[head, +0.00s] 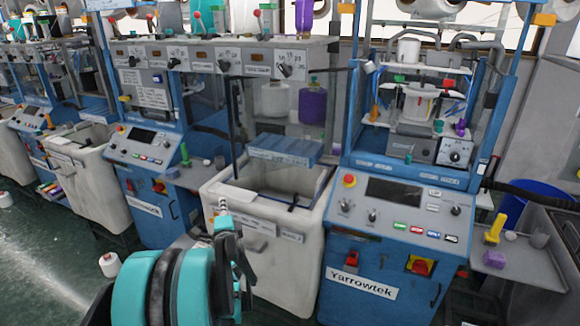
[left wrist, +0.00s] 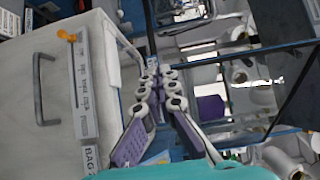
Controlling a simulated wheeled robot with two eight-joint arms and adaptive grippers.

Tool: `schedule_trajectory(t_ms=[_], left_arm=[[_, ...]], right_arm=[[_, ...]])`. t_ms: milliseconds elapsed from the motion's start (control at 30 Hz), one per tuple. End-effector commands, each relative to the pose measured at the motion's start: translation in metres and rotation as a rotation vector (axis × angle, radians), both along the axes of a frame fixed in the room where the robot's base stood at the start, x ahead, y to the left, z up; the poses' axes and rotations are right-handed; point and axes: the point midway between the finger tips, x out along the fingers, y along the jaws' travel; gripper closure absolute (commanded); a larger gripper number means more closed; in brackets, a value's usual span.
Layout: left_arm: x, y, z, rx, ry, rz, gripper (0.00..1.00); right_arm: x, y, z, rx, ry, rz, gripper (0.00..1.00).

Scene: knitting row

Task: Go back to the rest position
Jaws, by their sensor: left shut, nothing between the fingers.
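My left gripper (head: 223,206) rises at the lower middle of the head view, at the end of my teal and black arm. It is in front of the white bin (head: 262,262) between two blue machines, apart from it as far as I can tell. In the left wrist view my left gripper (left wrist: 161,72) has its grey linked fingers with purple pads shut, with nothing between them. The white bin wall with a metal handle (left wrist: 38,90) is to the left there. My right gripper is in neither view.
The blue Yarrowtek machine (head: 385,262) stands right of the bin, another blue machine (head: 150,165) left. A small shelf (head: 520,262) holds a yellow part at the right. White cones (head: 110,265) lie on the green floor (head: 45,265), which is open at lower left.

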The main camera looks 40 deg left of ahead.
Motion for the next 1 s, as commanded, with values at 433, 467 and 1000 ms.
schedule_trajectory(t_ms=[433, 467, 1000], left_arm=[[0.011, -0.068, 0.022, -0.250, -0.172, 0.001, 1.00], [0.011, -0.083, 0.022, -0.310, -0.198, 0.003, 1.00], [-0.078, -0.407, -0.075, -1.435, -0.048, 0.040, 1.00]], right_arm=[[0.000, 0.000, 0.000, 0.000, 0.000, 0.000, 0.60], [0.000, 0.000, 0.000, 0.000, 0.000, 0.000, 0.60], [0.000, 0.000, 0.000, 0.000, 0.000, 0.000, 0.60]])
